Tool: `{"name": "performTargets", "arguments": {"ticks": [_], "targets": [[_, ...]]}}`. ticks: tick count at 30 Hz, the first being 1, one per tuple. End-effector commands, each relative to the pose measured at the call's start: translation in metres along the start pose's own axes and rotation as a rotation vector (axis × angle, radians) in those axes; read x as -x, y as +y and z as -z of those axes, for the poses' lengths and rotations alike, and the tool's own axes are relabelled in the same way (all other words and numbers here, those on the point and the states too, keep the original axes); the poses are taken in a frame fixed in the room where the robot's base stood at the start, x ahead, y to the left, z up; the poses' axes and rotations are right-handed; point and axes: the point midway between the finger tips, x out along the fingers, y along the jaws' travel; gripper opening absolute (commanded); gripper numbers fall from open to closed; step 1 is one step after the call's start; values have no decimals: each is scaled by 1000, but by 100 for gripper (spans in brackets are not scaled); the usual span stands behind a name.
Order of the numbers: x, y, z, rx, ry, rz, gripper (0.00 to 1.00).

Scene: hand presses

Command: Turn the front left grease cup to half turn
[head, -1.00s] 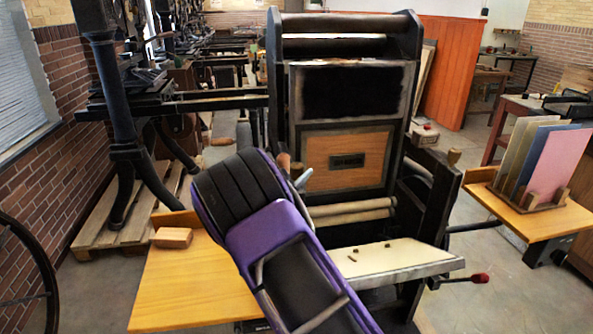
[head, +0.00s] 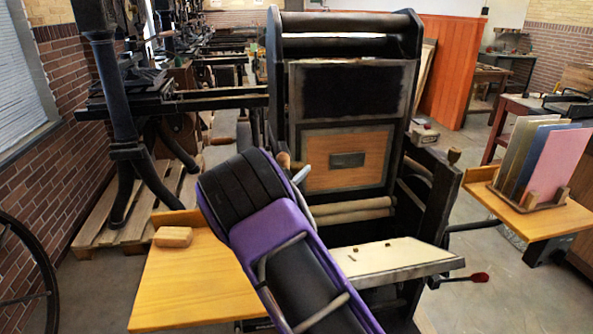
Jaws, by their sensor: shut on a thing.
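My purple and black arm (head: 275,218) reaches up from the bottom of the head view in front of the hand press (head: 346,95). Its black wrist end covers the press's left side. My gripper and its fingertips are hidden behind the arm. I cannot make out the front left grease cup, nor its turn. A wooden knob (head: 284,160) and a small pale grey part (head: 300,175) show just right of the wrist.
A pale slanted board (head: 395,262) is at the press's front, with a red-knobbed lever (head: 479,277) to its right. A wooden side table (head: 190,290) holds a tan block (head: 173,237) at left. A right-hand shelf (head: 540,222) holds a rack of coloured boards (head: 557,165).

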Motion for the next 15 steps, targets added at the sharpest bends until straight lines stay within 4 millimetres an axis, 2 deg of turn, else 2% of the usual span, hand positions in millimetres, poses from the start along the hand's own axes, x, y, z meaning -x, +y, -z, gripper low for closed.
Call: {"name": "performTargets", "arguments": {"ticks": [15], "targets": [[-1,1,-1,-1,4,253,0]]}}
